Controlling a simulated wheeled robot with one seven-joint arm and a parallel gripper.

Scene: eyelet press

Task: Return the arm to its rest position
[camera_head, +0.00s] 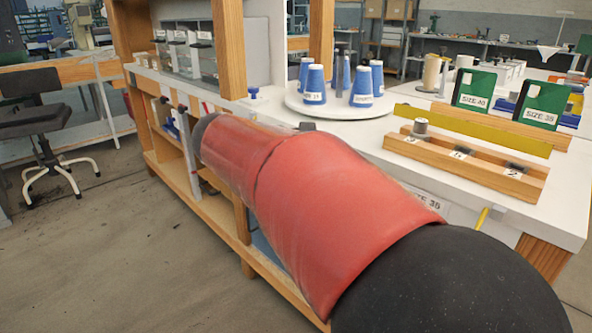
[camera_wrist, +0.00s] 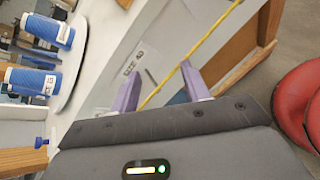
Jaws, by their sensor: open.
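My gripper (camera_wrist: 158,82) shows in the wrist view with its two purple fingers apart. Nothing sits between the fingertips that I can see. Behind them are the white table's edge and a thin yellow rod or cord. My red and black arm stretches across the middle of the head view, along the front of the white table (camera_head: 480,207). The gripper cannot be made out in the head view.
Several blue cones (camera_head: 313,84) stand on a white round turntable (camera_head: 336,109). Green bins (camera_head: 543,103) stand behind. The floor (camera_head: 110,240) at left is clear, with a chair (camera_head: 38,125) beyond.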

